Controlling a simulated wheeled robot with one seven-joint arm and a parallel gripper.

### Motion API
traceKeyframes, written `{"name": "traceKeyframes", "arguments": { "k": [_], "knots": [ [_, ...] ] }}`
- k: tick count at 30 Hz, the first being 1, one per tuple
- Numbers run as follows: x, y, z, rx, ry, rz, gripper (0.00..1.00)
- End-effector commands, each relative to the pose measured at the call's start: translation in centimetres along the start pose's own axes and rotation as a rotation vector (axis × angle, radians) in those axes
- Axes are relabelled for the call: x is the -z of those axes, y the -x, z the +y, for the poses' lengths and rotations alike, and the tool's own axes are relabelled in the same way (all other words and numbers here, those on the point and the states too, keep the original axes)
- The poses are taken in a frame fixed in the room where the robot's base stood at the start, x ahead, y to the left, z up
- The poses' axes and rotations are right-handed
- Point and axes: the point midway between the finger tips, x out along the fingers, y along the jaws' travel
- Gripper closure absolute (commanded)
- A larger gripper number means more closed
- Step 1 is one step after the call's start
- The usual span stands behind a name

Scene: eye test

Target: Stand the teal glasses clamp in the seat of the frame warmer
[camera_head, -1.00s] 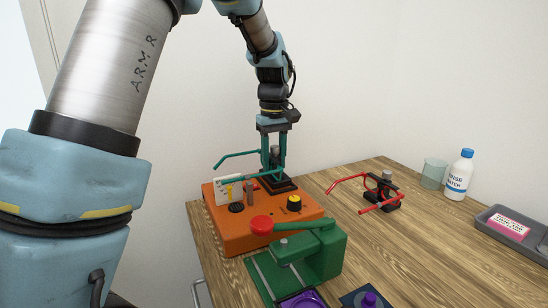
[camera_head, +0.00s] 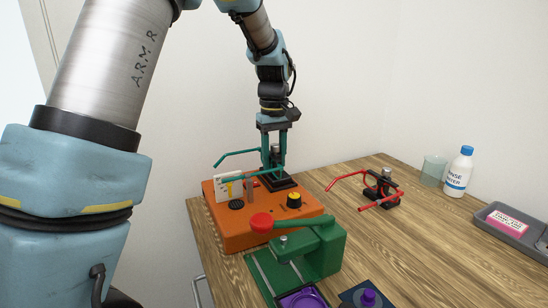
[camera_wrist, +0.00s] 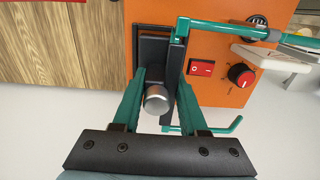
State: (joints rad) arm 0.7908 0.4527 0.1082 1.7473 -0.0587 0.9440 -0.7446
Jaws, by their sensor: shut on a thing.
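The teal glasses clamp has thin teal arms (camera_head: 238,156), which show also in the wrist view (camera_wrist: 225,28), and a round silver knob (camera_wrist: 156,98). It stands about upright over the orange frame warmer (camera_head: 238,236). My gripper (camera_head: 273,160), with teal fingers, points down and is shut on the clamp from both sides. In the wrist view my gripper (camera_wrist: 158,80) has the knob between its fingers. A black block (camera_head: 282,184) lies under the clamp on the warmer's top. I cannot tell whether the clamp's foot is inside the seat or just above it.
A red glasses clamp (camera_head: 382,190) stands to the right on the wooden table (camera_head: 400,250). A green press (camera_head: 320,250) with a red-ended lever stands in front of the warmer. A white bottle (camera_head: 459,173), a glass (camera_head: 433,171) and a grey tray (camera_head: 487,218) are farther right.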

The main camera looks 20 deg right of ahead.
Motion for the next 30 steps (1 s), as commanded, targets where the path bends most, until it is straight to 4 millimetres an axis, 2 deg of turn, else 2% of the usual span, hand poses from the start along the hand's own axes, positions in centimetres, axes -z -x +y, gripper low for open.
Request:
{"name": "traceKeyframes", "arguments": {
  "k": [28, 29, 30],
  "knots": [
    [0.02, -0.60, 0.02, -0.001, 0.000, 0.001, 1.00],
    [0.02, -0.57, 0.03, -0.001, 0.000, 0.001, 0.54],
    [0.02, -0.57, 0.02, -0.001, 0.000, 0.001, 0.50]
  ]
}}
